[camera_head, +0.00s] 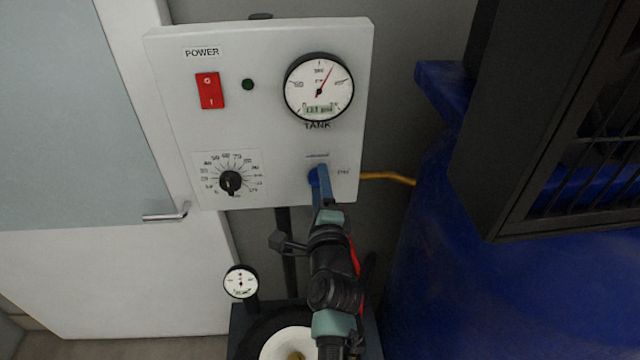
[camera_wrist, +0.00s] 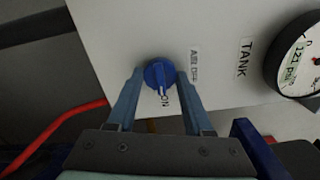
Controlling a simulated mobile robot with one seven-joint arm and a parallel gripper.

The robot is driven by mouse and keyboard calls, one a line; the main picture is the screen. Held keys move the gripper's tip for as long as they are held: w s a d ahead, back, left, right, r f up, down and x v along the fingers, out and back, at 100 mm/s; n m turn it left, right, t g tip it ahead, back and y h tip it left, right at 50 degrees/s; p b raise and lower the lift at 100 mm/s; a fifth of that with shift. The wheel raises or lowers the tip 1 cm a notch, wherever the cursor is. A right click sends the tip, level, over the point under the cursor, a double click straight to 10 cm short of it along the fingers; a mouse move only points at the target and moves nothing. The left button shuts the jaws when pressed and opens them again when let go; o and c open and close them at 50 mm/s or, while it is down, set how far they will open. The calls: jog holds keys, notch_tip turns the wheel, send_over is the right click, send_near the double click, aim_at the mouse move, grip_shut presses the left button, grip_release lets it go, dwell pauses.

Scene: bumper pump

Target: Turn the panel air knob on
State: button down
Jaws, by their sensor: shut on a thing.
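The air knob (camera_wrist: 158,74) is a round blue knob on the pale panel. Its front shows clearly in the wrist view, with a pale mark pointing down toward the letters ON. An AIR OFF label (camera_wrist: 193,66) is to its right in that view. My gripper (camera_wrist: 159,76) has one blue-grey finger on each side of the knob and is shut on it. In the head view, my gripper (camera_head: 321,182) reaches up to the panel's lower right and partly hides the knob (camera_head: 313,177).
The panel (camera_head: 270,120) also carries a red power switch (camera_head: 210,90), a tank gauge (camera_head: 319,87) and a black dial (camera_head: 231,182). A small gauge (camera_head: 240,282) stands below. A blue tank (camera_head: 450,270) and a dark grille cabinet (camera_head: 540,120) crowd the right side.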

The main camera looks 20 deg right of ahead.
jog(key=shift+c, duration=1.5)
grip_release()
jog(key=p+v, duration=0.7)
jog(key=v, duration=0.6)
